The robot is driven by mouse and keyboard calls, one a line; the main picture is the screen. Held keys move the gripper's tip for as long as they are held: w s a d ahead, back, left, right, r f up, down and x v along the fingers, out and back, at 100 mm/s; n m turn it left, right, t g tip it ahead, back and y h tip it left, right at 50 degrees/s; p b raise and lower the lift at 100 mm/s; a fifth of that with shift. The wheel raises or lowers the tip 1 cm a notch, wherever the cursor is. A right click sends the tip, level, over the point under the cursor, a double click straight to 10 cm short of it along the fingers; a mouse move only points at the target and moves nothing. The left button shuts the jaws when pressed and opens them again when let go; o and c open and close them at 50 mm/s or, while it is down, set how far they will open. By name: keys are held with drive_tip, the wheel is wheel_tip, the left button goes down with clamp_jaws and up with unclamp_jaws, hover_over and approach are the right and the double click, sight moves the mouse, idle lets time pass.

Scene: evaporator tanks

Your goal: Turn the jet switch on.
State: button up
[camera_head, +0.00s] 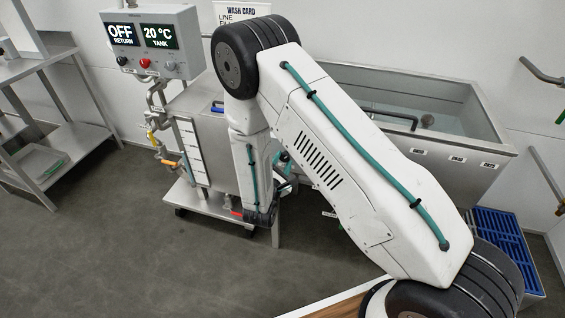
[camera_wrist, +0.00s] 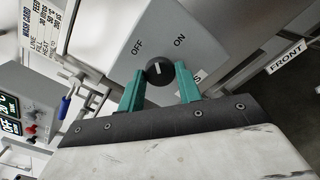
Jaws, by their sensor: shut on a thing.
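In the wrist view, a round black knob (camera_wrist: 159,72) sits on a grey switch box (camera_wrist: 200,35). OFF is printed at its upper left and ON at its upper right. A short pale mark shows on the knob's face, pointing roughly between the two words. My gripper (camera_wrist: 159,69) has its teal fingers on both sides of the knob and is shut on it. In the head view my arm hides the switch and most of the gripper.
A control box (camera_head: 160,40) reads OFF RETURN and 20 °C TANK. It stands above a steel tank (camera_head: 205,130) with pipes and valves. A long steel basin (camera_head: 465,130) is behind my arm. A steel shelf (camera_head: 85,130) is at left. The floor at front left is clear.

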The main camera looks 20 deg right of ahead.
drive_tip(key=m, duration=0.5)
drive_tip(key=shift+m, duration=2.4)
drive_tip(key=shift+s, duration=0.1)
drive_tip(key=o, duration=0.9)
drive_tip(key=shift+o, duration=0.2)
drive_tip(key=v, duration=0.7)
drive_tip(key=shift+s+a, duration=0.25)
drive_tip(key=shift+s, duration=0.05)
